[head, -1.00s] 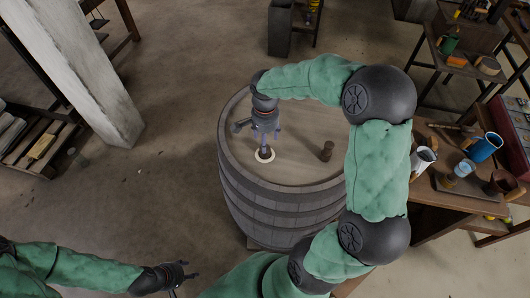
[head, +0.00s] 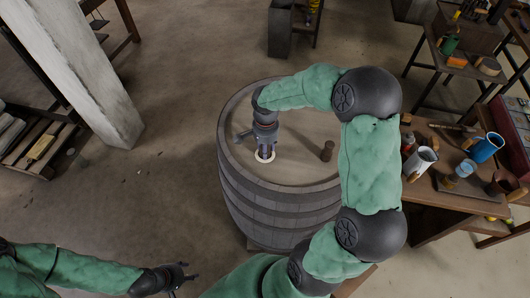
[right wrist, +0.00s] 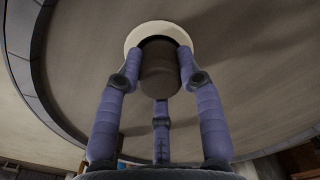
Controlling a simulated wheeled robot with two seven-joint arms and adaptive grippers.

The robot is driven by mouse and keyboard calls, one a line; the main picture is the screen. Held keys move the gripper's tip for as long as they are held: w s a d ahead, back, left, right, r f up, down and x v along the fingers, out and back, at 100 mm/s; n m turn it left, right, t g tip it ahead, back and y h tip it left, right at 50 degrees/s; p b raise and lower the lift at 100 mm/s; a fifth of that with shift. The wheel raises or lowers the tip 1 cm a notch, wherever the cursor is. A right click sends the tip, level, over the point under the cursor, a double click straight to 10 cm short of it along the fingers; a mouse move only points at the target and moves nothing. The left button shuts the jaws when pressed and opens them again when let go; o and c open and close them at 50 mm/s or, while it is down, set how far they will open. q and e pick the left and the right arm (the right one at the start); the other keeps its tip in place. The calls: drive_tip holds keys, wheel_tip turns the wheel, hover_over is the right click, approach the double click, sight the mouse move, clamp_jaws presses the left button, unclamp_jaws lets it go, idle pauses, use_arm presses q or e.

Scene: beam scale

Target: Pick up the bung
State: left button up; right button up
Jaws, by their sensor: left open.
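A dark brown bung (right wrist: 160,68) stands in the pale ring (right wrist: 134,38) of a hole in the barrel top, seen in the right wrist view. My right gripper (right wrist: 158,62) has its fingers around the bung, very close to its sides; I cannot tell whether they press on it. In the head view my right gripper (head: 265,153) points straight down at the pale ring and hides most of the bung. My left gripper (head: 190,279) is open and empty, low on the left, away from the barrel.
A workbench (head: 425,198) with mugs and a jug is to the right. A pale post (head: 85,70) stands at the left. The floor between is clear.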

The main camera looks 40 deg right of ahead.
drive_tip(key=shift+r, duration=0.15)
drive_tip(key=shift+w+d+r, duration=0.1)
drive_tip(key=shift+w+r, duration=0.05)
drive_tip(key=shift+r, duration=0.35)
clamp_jaws()
wheel_tip(320, 180, up, 2)
drive_tip(key=shift+r+p, duration=0.1)
drive_tip(key=shift+p, duration=0.25)
drive_tip(key=s+d+r, duration=0.2)
drive_tip(key=s+r, duration=0.2)
drive_tip(key=s, duration=0.2)
drive_tip(key=s+d+r+p, duration=0.1)
drive_tip(key=s+d+r, duration=0.2)
drive_tip(key=s+r, duration=0.2)
drive_tip(key=shift+s+r, duration=0.3)
drive_tip(key=shift+s, duration=0.9)
drive_tip(key=shift+w+p, duration=0.15)
drive_tip(key=shift+p, duration=0.15)
